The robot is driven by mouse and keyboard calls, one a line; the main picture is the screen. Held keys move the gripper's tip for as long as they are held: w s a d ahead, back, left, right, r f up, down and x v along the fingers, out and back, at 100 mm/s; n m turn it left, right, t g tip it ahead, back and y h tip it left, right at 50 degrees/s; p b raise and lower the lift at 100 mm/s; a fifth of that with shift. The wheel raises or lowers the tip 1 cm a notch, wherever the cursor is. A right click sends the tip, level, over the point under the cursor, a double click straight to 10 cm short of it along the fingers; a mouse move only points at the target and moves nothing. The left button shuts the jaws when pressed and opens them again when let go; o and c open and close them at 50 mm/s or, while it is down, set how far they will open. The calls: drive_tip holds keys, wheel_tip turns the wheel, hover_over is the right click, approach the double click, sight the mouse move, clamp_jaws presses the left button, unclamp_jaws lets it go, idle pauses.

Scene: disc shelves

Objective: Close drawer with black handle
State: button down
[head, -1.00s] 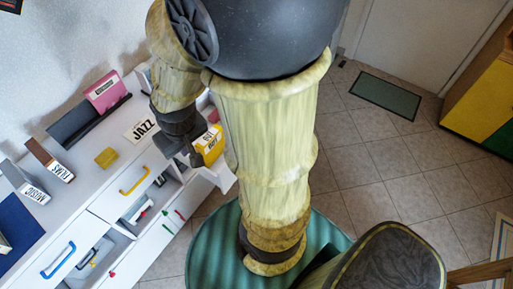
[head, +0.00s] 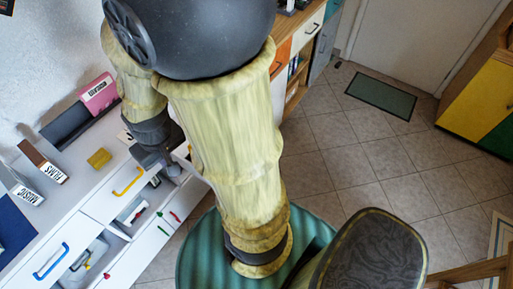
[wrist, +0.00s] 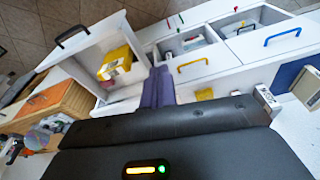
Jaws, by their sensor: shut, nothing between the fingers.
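The drawer with the black handle (wrist: 73,35) is pulled open at the upper left of the wrist view. Its white front panel (wrist: 88,43) faces away from the cabinet, and a yellow box (wrist: 116,62) sits inside it. My gripper (wrist: 158,88) is shut and empty, its fingers beside the open drawer, on the picture's right of the yellow box. I cannot tell whether they touch the drawer. In the head view my gripper (head: 168,160) is over the white cabinet's front edge, and my arm hides most of this drawer and its handle.
A drawer with a yellow handle (head: 128,182) and one with a blue handle (head: 51,262) are in the same cabinet. Books and a yellow block (head: 99,158) stand on top. Tiled floor (head: 345,150) is free to the right.

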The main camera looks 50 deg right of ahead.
drive_tip(key=s+d+f+m+t+y+b, duration=0.1)
drive_tip(key=s+d+f+m+y+b, duration=0.2)
drive_tip(key=d+f+m+y+b, duration=0.5)
drive_tip(key=s+d+f+m+y+b, duration=0.2)
drive_tip(key=d+f+m+b, duration=0.2)
drive_tip(key=d+f+m, duration=0.75)
drive_tip(key=s+d+f+m+t+h+b, duration=0.7)
drive_tip(key=s+d+f+m+t, duration=0.3)
drive_tip(key=d+f+m+t, duration=0.4)
drive_tip(key=shift+s+d+m+t+h+b, duration=0.3)
drive_tip(key=shift+s+d+m+t+h, duration=0.15)
drive_tip(key=shift+d+h, duration=0.4)
drive_tip(key=shift+w+a, duration=0.15)
drive_tip(key=w+a, duration=0.1)
drive_tip(key=w, duration=1.2)
drive_tip(key=shift+w, duration=0.4)
drive_tip(key=shift+w, duration=0.1)
